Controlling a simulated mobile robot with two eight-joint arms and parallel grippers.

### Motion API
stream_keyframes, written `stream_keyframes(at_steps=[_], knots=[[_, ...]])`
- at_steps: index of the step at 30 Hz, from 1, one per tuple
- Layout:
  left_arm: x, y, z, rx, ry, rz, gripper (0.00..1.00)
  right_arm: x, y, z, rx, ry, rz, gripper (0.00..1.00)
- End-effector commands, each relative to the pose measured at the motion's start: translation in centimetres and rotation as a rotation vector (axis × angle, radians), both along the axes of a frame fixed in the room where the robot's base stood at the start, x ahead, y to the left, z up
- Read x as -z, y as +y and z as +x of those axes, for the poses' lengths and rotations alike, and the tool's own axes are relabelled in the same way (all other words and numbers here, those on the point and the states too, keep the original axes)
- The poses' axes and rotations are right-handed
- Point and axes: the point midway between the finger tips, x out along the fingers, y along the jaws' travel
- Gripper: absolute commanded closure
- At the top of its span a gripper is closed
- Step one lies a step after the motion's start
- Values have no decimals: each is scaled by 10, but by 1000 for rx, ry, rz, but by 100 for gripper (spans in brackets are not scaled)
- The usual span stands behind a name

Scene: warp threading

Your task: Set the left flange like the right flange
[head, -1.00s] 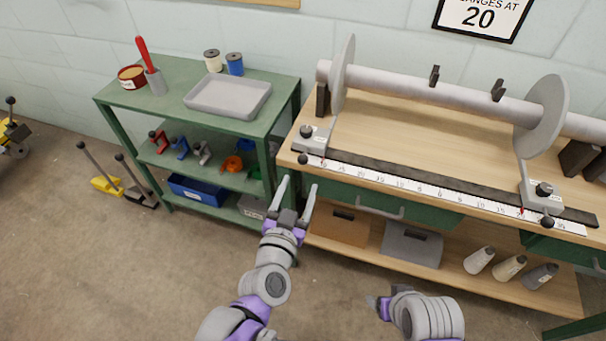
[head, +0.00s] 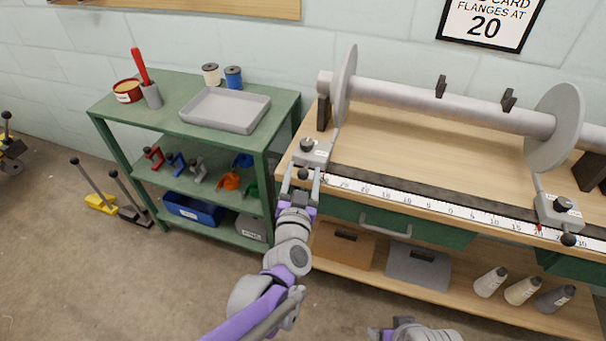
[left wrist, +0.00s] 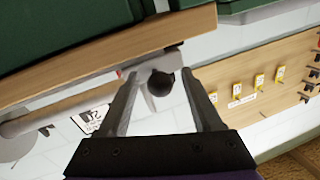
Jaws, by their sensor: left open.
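The left flange (head: 345,88) is a thin grey disc standing upright on the left end of the grey beam (head: 430,100). Its bracket (head: 311,153) sits near the left end of the ruler and carries a black ball knob (head: 303,174). The right flange (head: 556,127) stands on the right part of the beam; its bracket (head: 558,211) is on the ruler (head: 420,202), close to a red mark right of 15. My left gripper (head: 301,180) is open, its fingers either side of the knob, which shows between them in the left wrist view (left wrist: 160,83). Contact is unclear. My right gripper (head: 376,333) shows partly at the bottom edge, blurred by cropping.
A sign (head: 490,22) on the wall reads flanges at 20. A green shelf (head: 200,140) with a grey tray (head: 226,110) stands left of the bench. The bench's lower shelf holds boxes and several bottles (head: 522,290).

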Motion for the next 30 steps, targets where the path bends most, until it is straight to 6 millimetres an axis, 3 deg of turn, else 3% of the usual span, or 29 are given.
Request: stream_keyframes(at_steps=[9, 20, 30], knots=[[0, 0, 3, 0, 0, 0, 34, 0, 0, 0, 0, 0, 0, 27], [0, 0, 3, 0, 0, 1, 99, 0, 0, 0, 0, 0, 0, 27], [0, 0, 2, 0, 0, 1, 100, 1, 0, 0, 0, 0, 0, 27]])
